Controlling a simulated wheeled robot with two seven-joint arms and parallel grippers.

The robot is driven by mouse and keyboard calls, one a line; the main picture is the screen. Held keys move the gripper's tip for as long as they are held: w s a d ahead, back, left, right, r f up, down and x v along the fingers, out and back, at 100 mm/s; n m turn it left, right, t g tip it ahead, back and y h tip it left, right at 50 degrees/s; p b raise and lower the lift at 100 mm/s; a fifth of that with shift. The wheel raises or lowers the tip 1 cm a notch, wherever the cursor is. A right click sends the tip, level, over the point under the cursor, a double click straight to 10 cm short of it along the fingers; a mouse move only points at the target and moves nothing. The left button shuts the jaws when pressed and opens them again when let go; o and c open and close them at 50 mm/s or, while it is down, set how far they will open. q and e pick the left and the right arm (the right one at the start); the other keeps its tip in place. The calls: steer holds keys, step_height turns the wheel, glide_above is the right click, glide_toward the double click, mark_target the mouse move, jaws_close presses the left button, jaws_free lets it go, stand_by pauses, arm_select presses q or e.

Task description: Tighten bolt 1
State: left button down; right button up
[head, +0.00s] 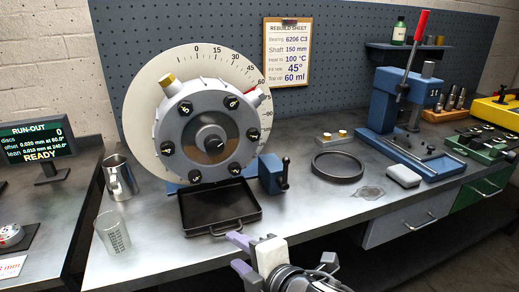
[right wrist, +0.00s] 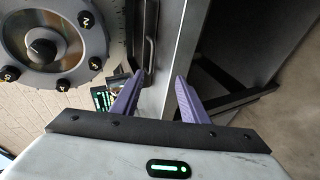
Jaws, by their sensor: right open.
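A grey round rotor hub (head: 207,128) stands upright in front of a large white dial plate (head: 137,88) with degree marks. Several dark, numbered bolt heads ring the hub; the digits are too small for me to tell surely which is bolt 1. The hub and bolts also show turned in the right wrist view (right wrist: 40,48). My right gripper (head: 240,254) is in front of the bench, below and right of the hub, apart from it. Its purple fingers are spread and empty, as the right wrist view shows (right wrist: 159,76). My left gripper is out of view.
A black tray (head: 248,217) lies under the hub. A blue block with a lever (head: 269,174) stands right of it. A glass beaker (head: 112,234) and metal jug (head: 120,176) stand left. A black ring (head: 338,179) and blue press (head: 385,107) are farther right.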

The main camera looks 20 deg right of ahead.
steer(key=w+d+r+n+t+h+b, duration=0.1)
steer(key=w+d+r+n+t+b, duration=0.2)
steer(key=r+n, duration=0.6)
steer(key=n+t+h, duration=0.2)
steer(key=n+t, duration=0.1)
glide_toward(255, 136)
steer(key=w, duration=0.5)
steer(key=w+p, duration=0.1)
steer(key=w, duration=0.1)
steer(key=shift+w+a+r, duration=0.15)
steer(key=shift+w+r, duration=0.15)
steer(key=shift+w, duration=0.1)
jaws_close()
